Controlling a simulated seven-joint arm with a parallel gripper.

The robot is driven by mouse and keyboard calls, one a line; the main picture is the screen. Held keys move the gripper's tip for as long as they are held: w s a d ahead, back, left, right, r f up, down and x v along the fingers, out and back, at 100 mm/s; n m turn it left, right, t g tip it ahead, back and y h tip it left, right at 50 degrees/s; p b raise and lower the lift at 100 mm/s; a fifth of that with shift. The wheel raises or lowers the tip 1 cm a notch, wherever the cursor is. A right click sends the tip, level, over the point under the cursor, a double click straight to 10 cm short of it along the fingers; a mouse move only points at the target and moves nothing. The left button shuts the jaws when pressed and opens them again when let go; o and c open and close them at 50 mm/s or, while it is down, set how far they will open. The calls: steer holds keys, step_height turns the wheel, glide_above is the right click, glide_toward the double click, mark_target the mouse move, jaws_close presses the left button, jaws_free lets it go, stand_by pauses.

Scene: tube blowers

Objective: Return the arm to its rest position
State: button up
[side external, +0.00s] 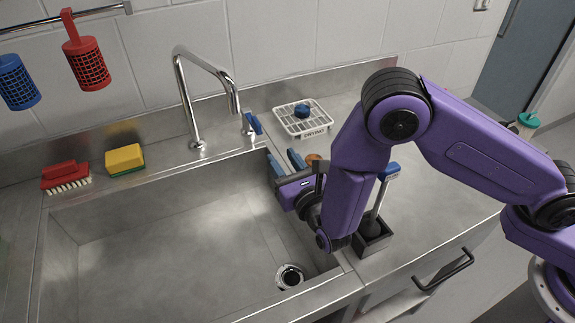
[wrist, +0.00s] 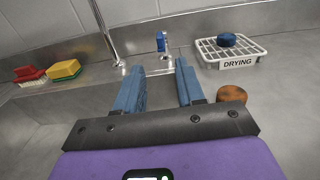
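My gripper (wrist: 160,88) shows in the wrist view with its two blue fingers apart and nothing between them. In the side external view my gripper (side external: 283,163) is near the right edge of the sink, short of the drying rack. My purple arm bends down over the counter and hides part of it. A white rack marked DRYING (side external: 302,118) stands on the counter with a small dark blue object (side external: 302,111) on it. The rack also shows in the wrist view (wrist: 232,52). A round orange-brown object (wrist: 231,94) lies right of the fingers, apart from them.
The steel sink (side external: 150,245) is empty, with a drain (side external: 289,276). A curved faucet (side external: 208,70) rises behind it. A red brush (side external: 66,175) and a yellow sponge (side external: 125,159) sit on the back ledge. A dark holder (side external: 372,238) with a blue-topped tool stands close beside my arm.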

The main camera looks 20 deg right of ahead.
steer(key=shift+s, duration=0.7)
steer(key=d+r+m+g+h, duration=0.3)
steer(key=d+m+g+h, duration=0.15)
steer(key=d+m, duration=0.4)
steer(key=d+r+m+g+h, duration=0.35)
steer(key=d+m+h, duration=0.2)
steer(key=d, duration=0.65)
steer(key=s+d+r+m+g+y, duration=0.1)
steer(key=s+d+m+g+y, duration=0.1)
steer(key=s, duration=0.7)
steer(key=s+d+r+m+g+y, duration=0.1)
steer(key=s+m+g+y, duration=0.3)
steer(key=s, duration=0.6)
steer(key=s+d+r+m+g+y, duration=0.1)
steer(key=s+d+m+g+y, duration=0.2)
steer(key=s, duration=0.7)
steer(key=shift+s+d+m+g+y, duration=0.2)
steer(key=shift+m+g+y, duration=0.1)
steer(key=shift+g+y, duration=0.15)
